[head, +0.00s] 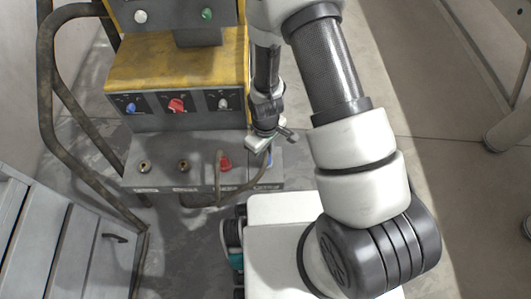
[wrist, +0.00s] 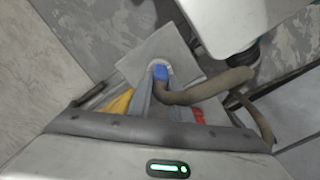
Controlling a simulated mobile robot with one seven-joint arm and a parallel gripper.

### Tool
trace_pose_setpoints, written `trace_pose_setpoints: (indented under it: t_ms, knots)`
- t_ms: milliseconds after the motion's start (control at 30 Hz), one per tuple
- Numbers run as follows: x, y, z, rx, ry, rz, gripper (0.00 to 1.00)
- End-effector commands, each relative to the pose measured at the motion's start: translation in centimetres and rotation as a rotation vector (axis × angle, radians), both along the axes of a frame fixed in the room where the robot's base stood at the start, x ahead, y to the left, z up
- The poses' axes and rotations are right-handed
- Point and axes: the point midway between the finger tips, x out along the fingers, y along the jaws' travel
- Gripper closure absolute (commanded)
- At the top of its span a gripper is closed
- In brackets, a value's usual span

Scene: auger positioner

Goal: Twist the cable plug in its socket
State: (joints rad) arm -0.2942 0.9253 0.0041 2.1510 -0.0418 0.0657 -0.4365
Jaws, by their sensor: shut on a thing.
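The blue cable plug (wrist: 160,73) sits against a pale grey face in the wrist view, with a brown cable (wrist: 200,92) bending off to the right. Its blue also shows just under my gripper (head: 267,149) in the head view, at the right end of the grey socket box (head: 200,177). My gripper points down and is shut on the blue plug; its fingers lie on either side of it. The plug's socket is mostly hidden by the plug and fingers. I cannot tell how far the plug is turned.
A red plug (head: 225,162) with a cable stands left of my gripper. Two brass sockets (head: 183,164) are farther left on the box. The yellow machine panel (head: 175,68) with knobs rises behind. A bent rail (head: 48,95) and grey slatted surface (head: 45,245) are at left.

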Motion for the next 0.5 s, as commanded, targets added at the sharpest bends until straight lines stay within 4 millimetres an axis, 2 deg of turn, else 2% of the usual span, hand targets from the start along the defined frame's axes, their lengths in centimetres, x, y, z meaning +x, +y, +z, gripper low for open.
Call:
trace_pose_setpoints:
  t_ms: [200,467,500]
  knots:
    - [-0.02,-0.01,-0.04,0.001,0.001,0.358,1.0]
    - [-0.01,0.01,0.0,0.0,0.0,0.409,1.0]
    - [-0.01,0.01,0.0,0.0,0.0,0.408,0.76]
